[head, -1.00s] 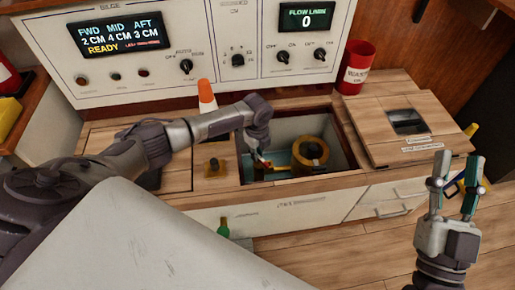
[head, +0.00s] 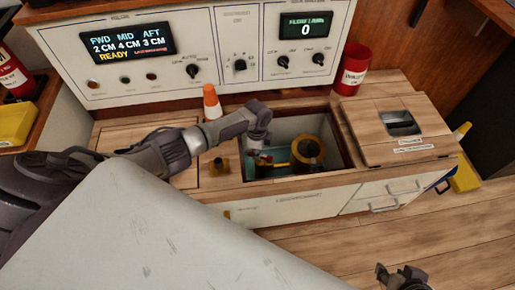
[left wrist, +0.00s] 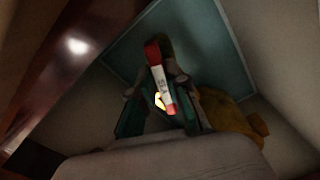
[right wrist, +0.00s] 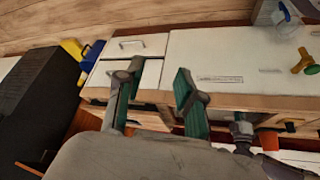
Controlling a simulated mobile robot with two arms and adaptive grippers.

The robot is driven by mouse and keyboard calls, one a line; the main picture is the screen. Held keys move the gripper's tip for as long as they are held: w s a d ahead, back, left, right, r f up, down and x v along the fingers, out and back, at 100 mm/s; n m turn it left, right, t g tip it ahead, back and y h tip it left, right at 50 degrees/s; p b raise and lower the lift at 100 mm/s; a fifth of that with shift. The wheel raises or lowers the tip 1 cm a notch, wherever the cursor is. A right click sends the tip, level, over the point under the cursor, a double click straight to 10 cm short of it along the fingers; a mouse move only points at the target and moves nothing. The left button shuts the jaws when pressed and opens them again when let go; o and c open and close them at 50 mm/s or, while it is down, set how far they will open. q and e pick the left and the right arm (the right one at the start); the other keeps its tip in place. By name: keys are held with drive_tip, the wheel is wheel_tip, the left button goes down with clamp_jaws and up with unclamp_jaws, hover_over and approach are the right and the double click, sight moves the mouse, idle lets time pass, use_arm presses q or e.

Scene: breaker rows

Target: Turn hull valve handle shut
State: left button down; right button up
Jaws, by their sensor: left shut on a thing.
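In the left wrist view, my left gripper (left wrist: 160,102) is shut on the valve handle (left wrist: 157,75), a bar with red ends and a white label. The yellow-brown valve body also shows in the left wrist view (left wrist: 235,115). My right gripper (right wrist: 155,95) is open and empty, its fingers apart over the cabinet front. Only a bit of it shows at the bottom of the head view (head: 400,277).
A control panel (head: 245,60) stands behind the hatch, with a red bin (head: 352,70) to its right. A wooden lid (head: 375,125) lies right of the hatch.

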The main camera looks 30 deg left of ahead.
use_arm(q)
drive_tip(key=shift+s+r+n+p, duration=0.15)
drive_tip(key=shift+n+p, duration=0.3)
drive_tip(key=shift+n, duration=0.35)
drive_tip(key=shift+n+p, duration=0.7)
drive_tip(key=shift+n, duration=0.7)
use_arm(e)
drive_tip(key=shift+s+d+r+g, duration=0.2)
drive_tip(key=shift+s+g, duration=0.15)
drive_tip(key=shift+s, duration=0.3)
drive_tip(key=shift+s+d+r+g, duration=0.15)
drive_tip(key=shift+s+r+g, duration=0.15)
drive_tip(key=shift+s, duration=0.3)
drive_tip(key=shift+s+d+r+g, duration=0.2)
drive_tip(key=shift+s+g, duration=0.15)
drive_tip(key=shift+s, duration=0.3)
drive_tip(key=shift+f, duration=0.3)
use_arm(q)
drive_tip(key=c, duration=1.2)
unclamp_jaws()
drive_tip(key=shift+o, duration=0.2)
drive_tip(key=shift+d, duration=0.1)
use_arm(e)
drive_tip(key=shift+w, duration=0.1)
